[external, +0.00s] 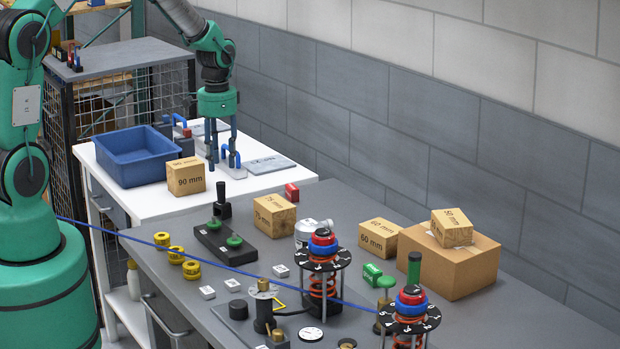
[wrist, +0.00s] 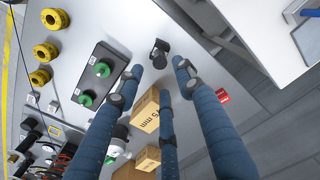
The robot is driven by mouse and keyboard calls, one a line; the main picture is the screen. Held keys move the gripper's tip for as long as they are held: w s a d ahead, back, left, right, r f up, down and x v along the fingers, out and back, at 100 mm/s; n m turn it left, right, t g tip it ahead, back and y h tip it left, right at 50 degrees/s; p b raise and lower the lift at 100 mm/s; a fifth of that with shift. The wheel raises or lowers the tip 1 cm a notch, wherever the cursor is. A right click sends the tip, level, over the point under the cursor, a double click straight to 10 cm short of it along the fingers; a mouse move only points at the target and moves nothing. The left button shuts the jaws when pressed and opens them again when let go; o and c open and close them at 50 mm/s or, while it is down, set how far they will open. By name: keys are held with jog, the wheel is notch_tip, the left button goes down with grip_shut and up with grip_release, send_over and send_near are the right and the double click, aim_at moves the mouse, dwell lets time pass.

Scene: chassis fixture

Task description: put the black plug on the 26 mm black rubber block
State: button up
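A black piece with an upright round stem, which looks like the black plug (external: 222,207), stands on the grey bench beside a black plate with green knobs. In the wrist view the plug (wrist: 160,53) shows between and just beyond my fingertips. My gripper (external: 223,165) points down with its blue fingers spread apart and nothing between them. It appears above the plug, apart from it. I can read no 26 mm label. A short black block (external: 238,309) sits near the bench's front, but I cannot tell whether it is the rubber block.
The black plate (external: 210,240) lies close to the plug. A 75 mm wooden block (external: 274,216) and a red block (external: 291,192) stand to its right. A blue bin (external: 130,165) and a 90 mm block (external: 186,176) are on the white table. Spring stands and a carton crowd the right.

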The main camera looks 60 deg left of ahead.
jog(key=shift+r, duration=2.05)
notch_tip(320, 180, up, 12)
jog(key=t, duration=0.1)
send_over(221, 183)
jog(key=s+d, duration=0.4)
jog(key=d, duration=0.3)
jog(key=s+d+r+t, duration=0.2)
jog(key=s+d+r, duration=0.45)
jog(key=r, duration=0.25)
jog(key=s+d+r+n+t, duration=0.1)
jog(key=s+d+r, duration=0.2)
jog(key=s, duration=0.7)
jog(key=s+d+r+t, duration=0.1)
jog(key=s+d+r, duration=0.2)
jog(key=s+d, duration=0.3)
jog(key=s, duration=0.4)
jog(key=shift+s+d+r+n, duration=0.15)
jog(key=shift+s+r+n, duration=0.05)
jog(key=shift+s+n, duration=0.2)
jog(key=shift+w, duration=0.1)
